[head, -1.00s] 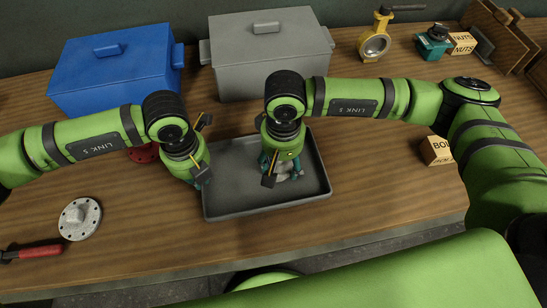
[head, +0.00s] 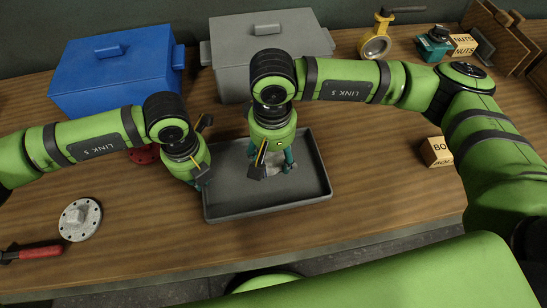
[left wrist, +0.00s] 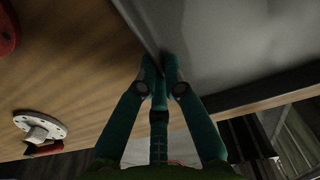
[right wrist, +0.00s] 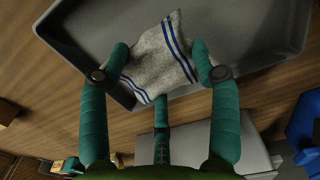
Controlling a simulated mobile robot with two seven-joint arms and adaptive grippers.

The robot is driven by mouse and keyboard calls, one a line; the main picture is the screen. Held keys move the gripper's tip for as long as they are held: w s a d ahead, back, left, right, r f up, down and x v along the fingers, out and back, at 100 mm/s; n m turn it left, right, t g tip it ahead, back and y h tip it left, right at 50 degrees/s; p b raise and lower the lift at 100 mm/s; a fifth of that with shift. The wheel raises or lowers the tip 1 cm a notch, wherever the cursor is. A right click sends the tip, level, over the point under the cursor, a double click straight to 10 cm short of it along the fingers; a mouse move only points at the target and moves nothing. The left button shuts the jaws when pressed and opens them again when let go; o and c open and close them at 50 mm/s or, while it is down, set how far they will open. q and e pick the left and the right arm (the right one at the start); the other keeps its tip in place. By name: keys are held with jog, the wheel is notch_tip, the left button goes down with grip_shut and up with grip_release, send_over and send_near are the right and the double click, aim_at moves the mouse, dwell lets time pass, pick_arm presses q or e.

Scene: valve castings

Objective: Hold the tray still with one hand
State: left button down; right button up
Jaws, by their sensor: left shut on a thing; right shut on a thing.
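The dark grey tray (head: 300,198) lies flat on the wooden table. My left gripper (head: 203,182) is at its left side. In the left wrist view the fingertips (left wrist: 161,72) are closed on the wall of the tray (left wrist: 235,45). My right gripper (head: 272,168) is over the middle of the tray. In the right wrist view its fingers (right wrist: 159,58) are closed on a pale grey cloth (right wrist: 155,65) with blue stripes. The cloth is mostly hidden in the head view. I cannot tell whether it touches the tray floor.
A blue lidded bin (head: 115,70) and a grey lidded bin (head: 235,80) stand behind the tray. A round metal flange (head: 80,219) and a red-handled tool (head: 35,252) lie at left. A small box (head: 436,152) is at right. The table between tray and box is clear.

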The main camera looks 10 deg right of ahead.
jog(key=shift+r, duration=1.75)
pick_arm(q)
jog(key=c, duration=1.3)
grip_release()
notch_tip(320, 180, up, 12)
jog(key=shift+s, duration=0.1)
pick_arm(e)
jog(key=shift+s+f, duration=0.1)
